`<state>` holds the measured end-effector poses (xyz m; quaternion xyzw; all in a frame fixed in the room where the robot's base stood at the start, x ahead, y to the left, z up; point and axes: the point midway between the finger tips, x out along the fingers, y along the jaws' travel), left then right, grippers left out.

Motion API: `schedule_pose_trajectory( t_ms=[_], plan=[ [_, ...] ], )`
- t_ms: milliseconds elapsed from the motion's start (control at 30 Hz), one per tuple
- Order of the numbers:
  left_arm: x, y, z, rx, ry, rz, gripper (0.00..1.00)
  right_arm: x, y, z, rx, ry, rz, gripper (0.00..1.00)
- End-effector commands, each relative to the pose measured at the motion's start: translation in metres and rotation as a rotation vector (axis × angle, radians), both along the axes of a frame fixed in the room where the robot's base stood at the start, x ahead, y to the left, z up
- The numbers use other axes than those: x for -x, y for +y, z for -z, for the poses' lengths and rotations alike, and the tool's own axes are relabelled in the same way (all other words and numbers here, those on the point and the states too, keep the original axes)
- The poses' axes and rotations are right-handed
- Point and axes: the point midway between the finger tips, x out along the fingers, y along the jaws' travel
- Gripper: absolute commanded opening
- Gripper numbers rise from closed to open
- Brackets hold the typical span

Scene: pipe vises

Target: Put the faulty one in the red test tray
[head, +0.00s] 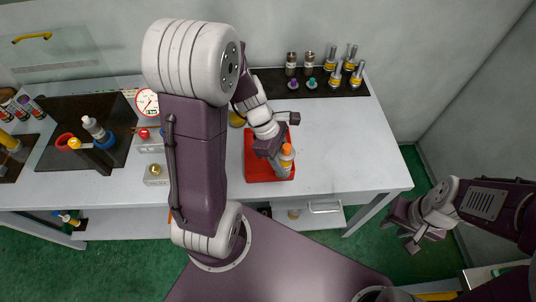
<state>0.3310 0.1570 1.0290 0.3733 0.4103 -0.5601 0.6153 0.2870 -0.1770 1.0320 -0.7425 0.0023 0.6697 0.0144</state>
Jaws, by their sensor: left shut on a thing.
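A grey bottle-like object with an orange top (284,166) is at the red tray (255,171) in the middle of the workbench. My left gripper (279,152) is shut on this object from its left side, near the upper part. The object is roughly upright, over the right part of the tray; I cannot tell whether its base touches the tray floor. My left arm hides part of the bench left of the tray. My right gripper (401,235) is open and empty, off the bench's right end, above the green floor.
A black mat (345,87) at the back right holds several small fittings and bottles. A gauge (147,102) and grey blocks stand left of my arm. A dark board (60,150) holds a white bottle and coloured rings. The bench right of the tray is clear.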

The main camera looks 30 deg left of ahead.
Motion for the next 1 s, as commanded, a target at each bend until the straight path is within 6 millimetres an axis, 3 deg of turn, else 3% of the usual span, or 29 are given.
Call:
schedule_pose_trajectory(
  t_ms=[200, 400, 600, 767, 1000],
  plan=[
    [0.013, 0.011, -0.013, 0.0, -0.011, -0.399, 0.0, 0.0, 0.0, 0.019, 0.0, 0.0, 0.0, 0.33],
    [0.025, 0.029, -0.025, 0.001, -0.01, -0.604, 0.0, 0.0, 0.0, 0.036, 0.0, 0.0, 0.0, 0.33],
    [0.024, 0.051, -0.037, 0.001, -0.004, -0.688, 0.0, 0.0, 0.0, 0.045, 0.0, 0.0, 0.0, 0.33],
    [0.023, 0.053, -0.037, 0.001, -0.001, -0.695, 0.0, 0.0, 0.0, 0.044, 0.0, 0.0, 0.0, 0.33],
    [-0.009, 0.065, -0.014, 0.001, 0.004, -0.693, 0.0, 0.0, 0.0, 0.051, 0.0, 0.0, 0.0, 0.33]
  ],
)
